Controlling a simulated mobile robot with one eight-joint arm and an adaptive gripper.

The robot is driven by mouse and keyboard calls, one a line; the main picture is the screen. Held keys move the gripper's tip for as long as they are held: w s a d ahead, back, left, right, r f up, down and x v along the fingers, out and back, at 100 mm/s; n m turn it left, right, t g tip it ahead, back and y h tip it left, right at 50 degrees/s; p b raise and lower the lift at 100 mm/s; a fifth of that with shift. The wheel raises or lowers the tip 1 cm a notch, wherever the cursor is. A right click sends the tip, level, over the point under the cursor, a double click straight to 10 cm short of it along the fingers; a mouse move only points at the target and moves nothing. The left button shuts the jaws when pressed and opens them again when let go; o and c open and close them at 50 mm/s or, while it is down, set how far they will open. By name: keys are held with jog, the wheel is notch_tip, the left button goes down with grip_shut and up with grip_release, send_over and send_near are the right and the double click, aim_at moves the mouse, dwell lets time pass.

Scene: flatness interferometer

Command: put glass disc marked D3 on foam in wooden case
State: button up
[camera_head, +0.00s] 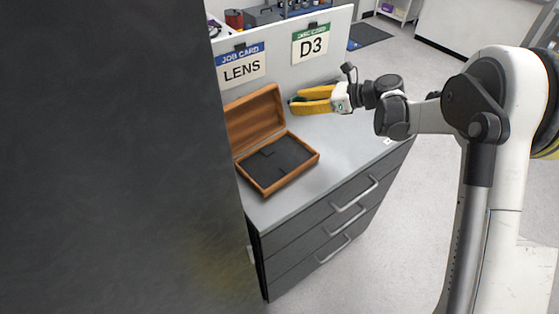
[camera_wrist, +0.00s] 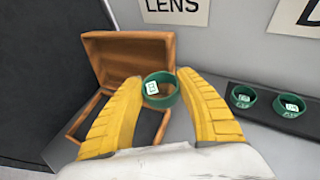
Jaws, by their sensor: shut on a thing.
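My gripper (camera_wrist: 160,88) has its yellow fingers closed on a green-rimmed disc (camera_wrist: 160,101) with a small white label; the marking is too small to read. In the head view my gripper (camera_head: 293,103) is above the bench, to the right of the wooden case (camera_head: 303,164). The case stands open with its lid tilted back, and its dark foam (camera_head: 277,165) has a cut-out and looks empty. In the wrist view the case (camera_wrist: 129,50) is behind and left of the held disc, partly hidden by the fingers.
Two more green-rimmed discs (camera_wrist: 241,97) (camera_wrist: 290,106) with white labels sit on a dark strip at the right. A panel at the bench's back carries a LENS job card (camera_head: 242,67) and a D3 card (camera_head: 311,45). The bench top (camera_head: 335,150) right of the case is clear.

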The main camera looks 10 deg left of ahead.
jog(key=s+a+f+n+g, duration=0.1)
jog(key=s+a+g, duration=0.1)
jog(key=a, duration=0.1)
jog(key=b, duration=0.4)
send_over(262, 158)
jog(key=d, duration=0.5)
jog(key=f, duration=0.6)
jog(key=shift+a+f, duration=0.2)
jog(key=shift+f+b, duration=0.8)
jog(key=shift+f, duration=1.15)
jog(key=shift+f, duration=0.2)
jog(key=o, duration=1.1)
jog(key=shift+r, duration=0.15)
